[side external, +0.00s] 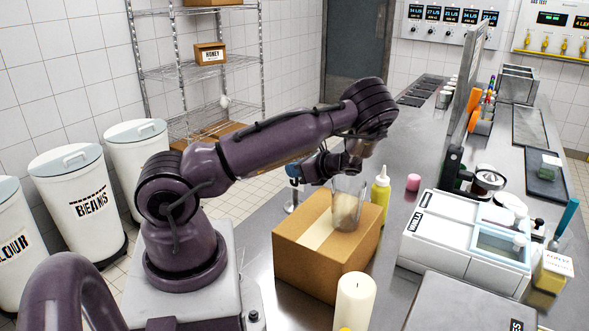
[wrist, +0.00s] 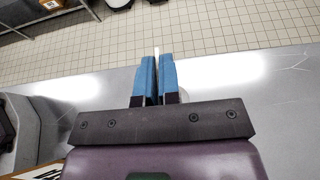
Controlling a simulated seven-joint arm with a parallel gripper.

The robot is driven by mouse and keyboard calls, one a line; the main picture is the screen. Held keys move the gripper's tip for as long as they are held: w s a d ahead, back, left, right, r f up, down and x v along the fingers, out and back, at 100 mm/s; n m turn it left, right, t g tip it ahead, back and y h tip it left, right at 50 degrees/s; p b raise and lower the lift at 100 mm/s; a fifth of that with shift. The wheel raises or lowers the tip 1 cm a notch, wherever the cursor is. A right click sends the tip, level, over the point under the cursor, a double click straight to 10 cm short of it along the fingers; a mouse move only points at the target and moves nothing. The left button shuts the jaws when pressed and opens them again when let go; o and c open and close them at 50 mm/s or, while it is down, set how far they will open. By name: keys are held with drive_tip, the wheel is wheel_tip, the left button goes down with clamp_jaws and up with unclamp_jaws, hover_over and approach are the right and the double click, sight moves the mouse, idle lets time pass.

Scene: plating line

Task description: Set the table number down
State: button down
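My gripper (side external: 294,170) has blue fingers and is over the steel counter, behind the cardboard box in the side view. In the wrist view, my gripper (wrist: 157,82) is closed on a thin, pale, upright edge, which appears to be the table number (wrist: 156,58) seen edge-on. In the side view a thin stem with a small round foot, seemingly the table number's stand (side external: 292,206), shows right below the fingers. Its face and any digits cannot be read. Whether the foot touches the counter I cannot tell.
A cardboard box (side external: 318,270) stands close by, with a clear glass or jar (side external: 348,203) at its far right. A yellow squeeze bottle (side external: 380,187) and white lidded bins (side external: 440,235) stand farther right. The wrist view shows bare counter (wrist: 260,85) beside the fingers, with tiled floor beyond.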

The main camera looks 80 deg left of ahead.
drive_tip(key=c, duration=1.3)
unclamp_jaws()
drive_tip(key=shift+c, duration=0.2)
drive_tip(key=v, duration=1.1)
drive_tip(key=s+d+r+n+t+h, duration=0.3)
drive_tip(key=d+r+n+t+h, duration=0.5)
drive_tip(key=d+r, duration=0.7)
drive_tip(key=s+d+r+t, duration=0.3)
drive_tip(key=s+d, duration=0.1)
drive_tip(key=d, duration=0.2)
drive_tip(key=s+d+r+n+t+h, duration=0.1)
drive_tip(key=s+d+r+t, duration=0.1)
drive_tip(key=s+d+t, duration=0.2)
drive_tip(key=shift+s+d+r+h, duration=0.3)
drive_tip(key=shift+s+d+r, duration=0.1)
drive_tip(key=shift+s+d, duration=0.4)
drive_tip(key=shift+w+d, duration=0.1)
